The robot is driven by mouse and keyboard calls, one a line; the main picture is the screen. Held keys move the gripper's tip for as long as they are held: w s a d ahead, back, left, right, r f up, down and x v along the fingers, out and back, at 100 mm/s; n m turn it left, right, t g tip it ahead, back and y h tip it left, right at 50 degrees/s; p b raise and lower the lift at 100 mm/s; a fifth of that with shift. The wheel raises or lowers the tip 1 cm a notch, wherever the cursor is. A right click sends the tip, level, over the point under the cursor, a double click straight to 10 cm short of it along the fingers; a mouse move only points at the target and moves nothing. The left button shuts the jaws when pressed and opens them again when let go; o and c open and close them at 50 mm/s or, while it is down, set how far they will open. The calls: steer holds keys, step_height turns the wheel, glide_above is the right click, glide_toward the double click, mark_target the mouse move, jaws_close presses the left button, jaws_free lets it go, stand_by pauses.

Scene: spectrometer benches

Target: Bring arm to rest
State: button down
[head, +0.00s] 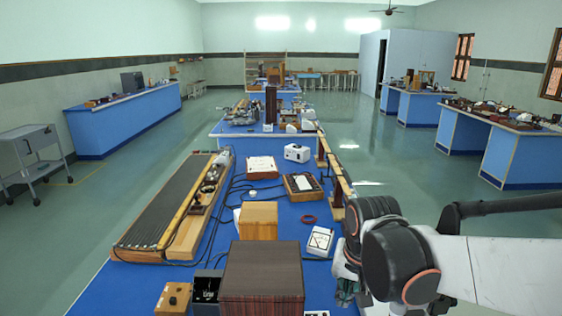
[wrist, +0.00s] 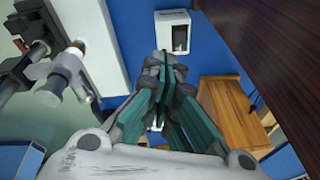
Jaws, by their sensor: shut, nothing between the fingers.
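My arm (head: 400,260) reaches in from the right in the head view, folded beside the right edge of the blue bench (head: 278,222). My gripper (wrist: 163,70) shows in the middle of the wrist view, with its green-sided fingers shut and nothing between them. It points down over the blue bench top. In the head view the gripper is mostly hidden behind my arm, with only a bit showing low by the bench edge.
A dark wooden box (head: 262,278) stands near my gripper; its side fills the wrist view's upper right. A light wooden box (head: 258,220), a white meter (head: 319,241) and a long wire board (head: 165,215) share the bench. Open floor (head: 390,165) lies to the right.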

steer(key=s+d+r+n+t, duration=0.1)
steer(key=s+d+r+t, duration=0.1)
steer(key=s, duration=0.4)
steer(key=s+d+r+n+t, duration=0.2)
steer(key=s+d+r, duration=0.1)
steer(key=s, duration=0.3)
steer(key=shift+s+d+n+b, duration=0.15)
steer(key=shift+d+n+b, duration=0.15)
steer(key=shift+d, duration=0.15)
